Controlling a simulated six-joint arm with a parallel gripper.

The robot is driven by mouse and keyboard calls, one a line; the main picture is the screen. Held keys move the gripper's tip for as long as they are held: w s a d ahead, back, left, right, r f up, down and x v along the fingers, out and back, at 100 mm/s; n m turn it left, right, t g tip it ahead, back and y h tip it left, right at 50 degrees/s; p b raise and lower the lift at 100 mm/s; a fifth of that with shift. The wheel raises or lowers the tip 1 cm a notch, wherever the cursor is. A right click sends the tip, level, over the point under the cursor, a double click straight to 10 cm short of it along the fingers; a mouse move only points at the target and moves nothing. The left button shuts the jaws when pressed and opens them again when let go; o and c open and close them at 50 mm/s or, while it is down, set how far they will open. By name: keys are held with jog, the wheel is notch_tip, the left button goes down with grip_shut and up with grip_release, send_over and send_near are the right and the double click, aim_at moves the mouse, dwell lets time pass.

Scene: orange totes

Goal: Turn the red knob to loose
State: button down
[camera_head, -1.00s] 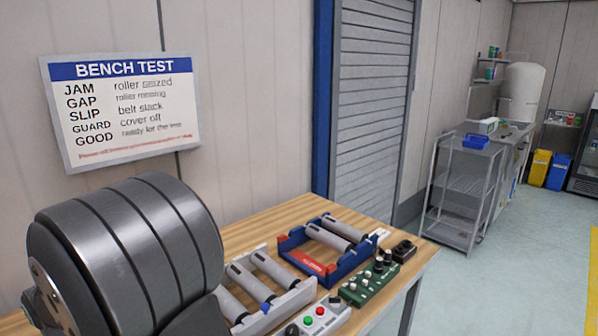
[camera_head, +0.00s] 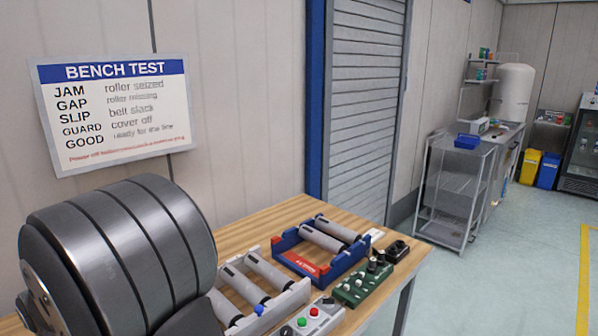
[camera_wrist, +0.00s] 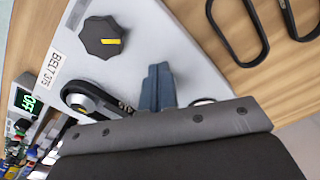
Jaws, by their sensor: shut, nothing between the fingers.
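No red knob can be made out in either view. In the wrist view a black knob (camera_wrist: 103,37) with a yellow pointer mark sits on a light grey plate (camera_wrist: 147,35), beside a label reading "BELT 375". My gripper (camera_wrist: 158,72) shows there as blue-grey fingers held together, empty, over the plate to the right of and below the knob, apart from it. A black belt loop on a pulley (camera_wrist: 88,101) lies left of the fingers. In the head view my gripper is not visible; a grey control box (camera_head: 312,322) shows red and green buttons at the bottom edge.
The wooden bench (camera_head: 240,235) carries a blue roller frame (camera_head: 288,243), a light roller frame (camera_head: 285,303) and a green board (camera_head: 362,286) with black knobs. Black belt loops (camera_wrist: 237,55) lie on wood in the wrist view. A sign hangs behind.

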jog(key=shift+s, duration=0.1)
jog(key=shift+s+d, duration=0.1)
jog(key=shift+s, duration=0.15)
notch_tip(320, 180, up, 6)
dwell(0.6)
jog(key=shift+a+f, duration=0.25)
jog(key=shift+f, duration=0.75)
jog(key=shift+a+f, duration=0.3)
jog(key=shift+f, duration=0.7)
jog(key=shift+a+f, duration=0.25)
jog(key=shift+f, duration=0.75)
jog(key=shift+w, duration=0.25)
